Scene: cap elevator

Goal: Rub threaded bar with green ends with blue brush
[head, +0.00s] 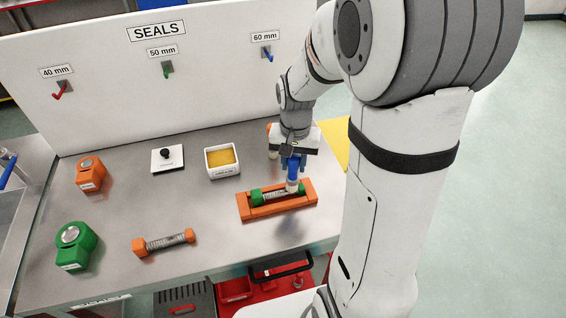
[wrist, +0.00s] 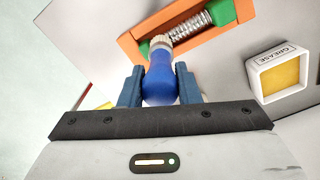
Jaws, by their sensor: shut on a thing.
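The threaded bar with green ends (head: 257,196) lies in an orange cradle (head: 277,209) at the right part of the steel bench. In the wrist view its threaded middle (wrist: 188,30) shows between the green ends (wrist: 221,12). My gripper (head: 293,163) is shut on the blue brush (wrist: 158,80), around its handle. The brush points down, and its pale bristle end (head: 292,185) is at the bar near its right end. In the wrist view the bristles overlap the bar's left part. I cannot tell for sure whether they touch the thread.
A white grease box (head: 222,161) with yellow content stands behind the cradle. A bar with orange ends (head: 164,243) lies at the front. Orange (head: 90,174) and green (head: 76,246) blocks stand at left. A white plate with a black knob (head: 167,157) lies at the back.

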